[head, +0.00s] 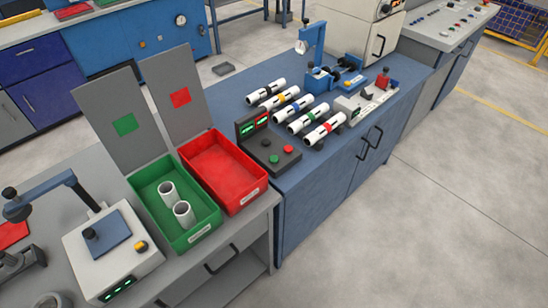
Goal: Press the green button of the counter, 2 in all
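The counter (261,163) is a dark grey box on the blue bench, just right of the red bin. Its upright back panel has a green-lit display (247,129) and a red-lit display (262,120); the digits are too small to read. On its sloped top are the green button (274,158), the red button (288,149) and a dark knob (265,142). Nothing covers the green button. Neither of my grippers is in view.
A green bin (205,229) holds two white pipe pieces (184,214); the red bin (247,205) is empty. Several banded white pipes (325,130) lie behind the counter. A white device with a blue arm (137,270) stands front left.

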